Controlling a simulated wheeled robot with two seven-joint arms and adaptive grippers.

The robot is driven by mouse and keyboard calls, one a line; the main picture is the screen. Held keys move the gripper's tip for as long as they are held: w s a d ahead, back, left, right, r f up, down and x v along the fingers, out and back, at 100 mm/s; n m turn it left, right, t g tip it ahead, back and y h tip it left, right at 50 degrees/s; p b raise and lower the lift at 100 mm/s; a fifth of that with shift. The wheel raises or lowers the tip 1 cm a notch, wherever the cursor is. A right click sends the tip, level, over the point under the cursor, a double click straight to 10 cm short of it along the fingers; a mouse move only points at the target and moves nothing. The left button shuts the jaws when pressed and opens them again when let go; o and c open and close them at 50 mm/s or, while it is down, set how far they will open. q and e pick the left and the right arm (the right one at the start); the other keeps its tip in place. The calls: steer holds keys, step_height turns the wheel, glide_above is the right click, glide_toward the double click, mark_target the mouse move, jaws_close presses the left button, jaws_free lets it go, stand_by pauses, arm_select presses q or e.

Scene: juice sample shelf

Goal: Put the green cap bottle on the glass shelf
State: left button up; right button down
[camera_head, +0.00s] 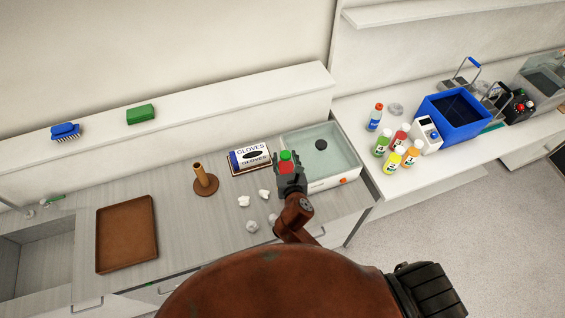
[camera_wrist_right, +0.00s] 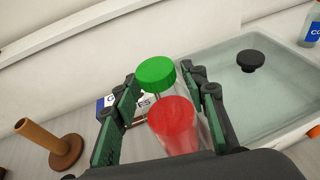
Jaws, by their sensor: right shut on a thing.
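The green cap bottle (camera_head: 287,168) has red contents and is held between the fingers of my right gripper (camera_head: 290,180), beside the left edge of the pale basin. In the right wrist view the bottle (camera_wrist_right: 172,125) stands between the two dark green finger pads of my right gripper (camera_wrist_right: 160,120), its green cap toward the top. My left gripper is not in view. A surface that is clearly a glass shelf cannot be told; a long white shelf (camera_head: 240,92) runs along the wall, and another white shelf (camera_head: 430,12) is at the upper right.
The pale basin (camera_head: 335,165) has a black knob. A glove box (camera_head: 250,157), brown post (camera_head: 203,178), crumpled white pieces (camera_head: 244,201) and brown tray (camera_head: 126,232) are on the counter. Several bottles (camera_head: 383,143) and a blue bin (camera_head: 456,115) stand on the right counter.

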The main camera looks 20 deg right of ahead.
steer(key=shift+w+a+f, duration=0.15)
steer(key=shift+w+f, duration=1)
steer(key=shift+f, duration=0.05)
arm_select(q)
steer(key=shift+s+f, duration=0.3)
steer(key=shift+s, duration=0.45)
arm_select(e)
step_height(320, 180, down, 3)
steer(key=shift+a+f, duration=0.1)
steer(key=c, duration=1.6)
jaws_free()
steer(key=shift+f, duration=0.15)
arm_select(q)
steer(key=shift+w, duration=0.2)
arm_select(e)
steer(key=o, duration=0.4)
steer(key=shift+o, duration=0.2)
